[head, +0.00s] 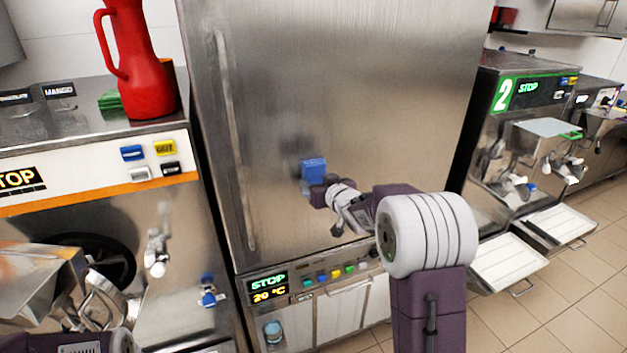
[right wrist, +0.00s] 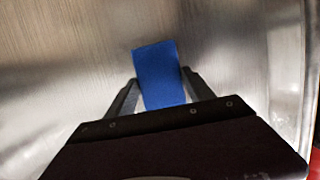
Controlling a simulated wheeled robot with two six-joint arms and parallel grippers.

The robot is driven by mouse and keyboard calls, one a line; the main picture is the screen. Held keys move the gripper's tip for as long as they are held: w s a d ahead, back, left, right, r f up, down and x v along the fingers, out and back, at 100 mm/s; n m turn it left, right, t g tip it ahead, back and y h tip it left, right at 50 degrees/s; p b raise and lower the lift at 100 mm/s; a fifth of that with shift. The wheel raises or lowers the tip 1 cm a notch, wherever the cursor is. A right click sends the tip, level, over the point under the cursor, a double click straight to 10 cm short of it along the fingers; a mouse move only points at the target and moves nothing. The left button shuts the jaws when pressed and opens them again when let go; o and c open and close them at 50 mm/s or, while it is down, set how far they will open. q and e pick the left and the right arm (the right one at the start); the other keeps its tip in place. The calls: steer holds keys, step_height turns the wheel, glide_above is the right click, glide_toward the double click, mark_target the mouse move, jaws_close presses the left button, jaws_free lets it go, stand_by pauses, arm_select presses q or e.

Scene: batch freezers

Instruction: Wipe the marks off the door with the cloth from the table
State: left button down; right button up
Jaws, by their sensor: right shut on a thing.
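The tall steel door (head: 330,90) fills the middle of the head view, with a long vertical handle at its left edge. My right gripper (head: 316,183) is shut on the blue cloth (head: 313,168) in front of the door's lower middle. In the right wrist view the cloth (right wrist: 158,74) sits between the two fingers, with the brushed steel behind it. I cannot tell whether the cloth touches the door.
A control panel (head: 325,277) reading STOP and 20 °C is below the door. A machine with a red jug (head: 142,70) on top stands at the left. Another machine (head: 520,95) marked 2, with white trays (head: 507,262), stands at the right. Tiled floor is free at the lower right.

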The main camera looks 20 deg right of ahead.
steer(key=shift+d+r+p, duration=0.25)
steer(key=shift+d+p, duration=0.15)
steer(key=shift+d, duration=0.05)
steer(key=d, duration=0.1)
steer(key=d+p, duration=0.2)
steer(key=shift+w+d+f, duration=0.1)
steer(key=shift+w+f, duration=0.05)
steer(key=shift+f, duration=0.1)
